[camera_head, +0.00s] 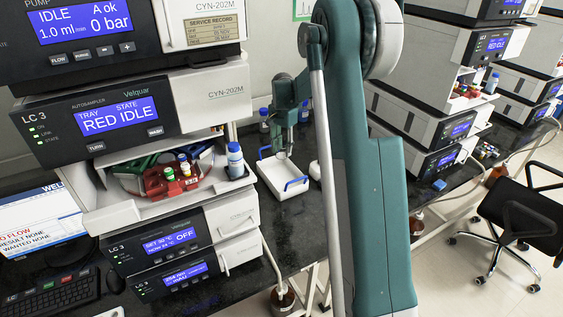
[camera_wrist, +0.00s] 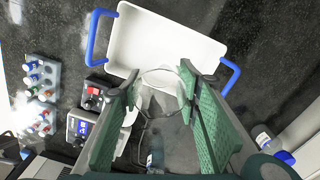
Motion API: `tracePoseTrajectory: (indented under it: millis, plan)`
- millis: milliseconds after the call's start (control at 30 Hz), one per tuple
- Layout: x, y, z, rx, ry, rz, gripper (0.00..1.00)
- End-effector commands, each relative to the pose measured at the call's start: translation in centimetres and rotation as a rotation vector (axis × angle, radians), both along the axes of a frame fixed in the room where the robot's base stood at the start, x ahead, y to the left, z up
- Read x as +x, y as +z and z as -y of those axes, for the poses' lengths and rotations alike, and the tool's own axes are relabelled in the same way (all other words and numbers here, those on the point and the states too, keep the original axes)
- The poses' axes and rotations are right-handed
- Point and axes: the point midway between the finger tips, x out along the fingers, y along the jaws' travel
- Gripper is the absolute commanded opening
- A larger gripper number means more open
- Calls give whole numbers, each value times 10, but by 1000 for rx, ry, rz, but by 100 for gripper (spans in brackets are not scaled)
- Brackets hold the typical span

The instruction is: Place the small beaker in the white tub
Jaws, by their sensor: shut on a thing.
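The white tub (camera_head: 278,187) with blue handles stands on the dark bench, left of my arm in the head view. In the wrist view the tub (camera_wrist: 170,38) fills the top middle. The small beaker (camera_wrist: 160,84) is clear glass, and its round rim shows between my green finger pads. My gripper (camera_wrist: 160,100) is shut on the beaker, one pad on each side. The rim overlaps the tub's near edge in the wrist view; the height above the tub is hard to tell. In the head view my gripper (camera_head: 284,152) is over the tub, pointing down, and the beaker is hard to make out.
A column of stacked instruments (camera_head: 130,120) stands close on the left, with a red vial rack (camera_head: 170,185) on its open shelf. Blue-capped bottles (camera_head: 264,117) stand behind the tub. The wrist view shows a vial rack (camera_wrist: 40,95) at left and a bottle (camera_wrist: 264,138) at lower right.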

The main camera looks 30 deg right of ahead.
Motion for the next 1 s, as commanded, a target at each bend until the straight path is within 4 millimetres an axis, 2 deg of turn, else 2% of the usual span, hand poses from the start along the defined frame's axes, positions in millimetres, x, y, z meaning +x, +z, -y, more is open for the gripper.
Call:
tracePoseTrajectory:
  millis: [167,400,500,1000]
  plan:
    - [14,-5,5,0,17,0,21]
    - [13,-39,5,0,15,0,21]
    - [12,-48,5,0,15,0,21]
    - [12,-54,5,0,15,0,21]
